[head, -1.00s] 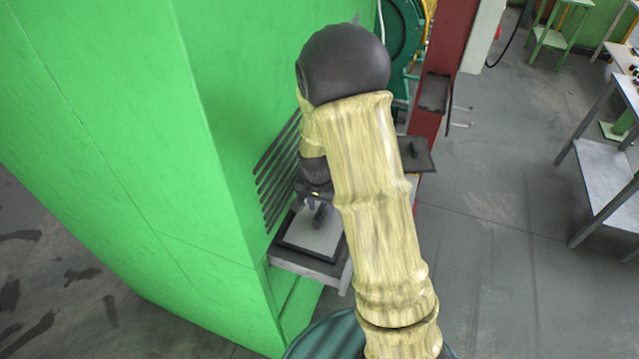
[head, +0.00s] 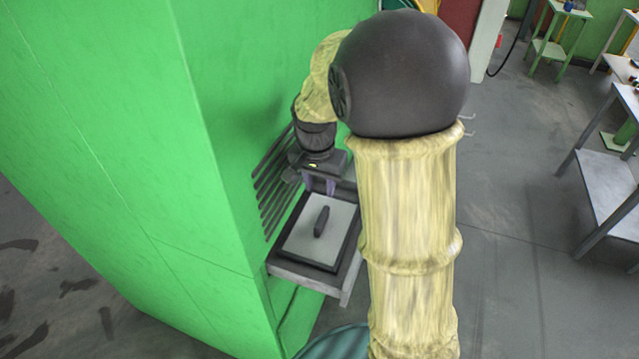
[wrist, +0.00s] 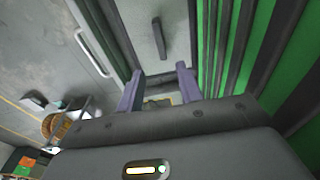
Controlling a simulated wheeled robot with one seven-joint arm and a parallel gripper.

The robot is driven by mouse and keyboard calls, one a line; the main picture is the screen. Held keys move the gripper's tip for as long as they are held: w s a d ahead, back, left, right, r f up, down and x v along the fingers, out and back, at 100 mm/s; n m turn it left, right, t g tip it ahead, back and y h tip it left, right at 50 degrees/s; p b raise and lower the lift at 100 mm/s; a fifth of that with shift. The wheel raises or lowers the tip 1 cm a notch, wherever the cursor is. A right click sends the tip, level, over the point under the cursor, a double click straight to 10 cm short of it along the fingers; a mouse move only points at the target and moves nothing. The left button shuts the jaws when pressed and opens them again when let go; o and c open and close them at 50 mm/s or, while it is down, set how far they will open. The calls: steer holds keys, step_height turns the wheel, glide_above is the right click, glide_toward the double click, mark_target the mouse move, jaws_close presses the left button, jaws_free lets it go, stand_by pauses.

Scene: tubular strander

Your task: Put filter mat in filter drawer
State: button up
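The filter mat (head: 300,238) is a pale flat panel with a dark border and a dark bar handle on top. It lies flat on the grey filter drawer (head: 300,277), which sticks out of the green cabinet. I cannot tell whether it is fully seated. My gripper (head: 320,189) is just beyond the mat's far edge, apart from the handle. Its two purplish fingers are spread with nothing between them. In the wrist view the mat (wrist: 142,22) and its handle show ahead of my open gripper (wrist: 160,82).
The green cabinet (head: 110,130) stands close on the left, with dark louvre slats (head: 272,185) beside the drawer. A grey workbench (head: 605,180) is at the right. The floor (head: 510,230) between is clear. My arm hides part of the area behind the drawer.

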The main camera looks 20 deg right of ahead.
steer(key=shift+s, duration=0.1)
stand_by(0.3)
steer(key=s+f+n+t, duration=0.1)
steer(key=s+f+n, duration=0.1)
steer(key=s+n, duration=0.5)
steer(key=s, duration=0.6)
steer(key=shift+d+f+y, duration=0.15)
steer(key=shift+d+y, duration=0.25)
step_height(320, 180, down, 4)
steer(key=b, duration=0.3)
steer(key=shift+r, duration=0.25)
steer(key=shift+a, duration=0.1)
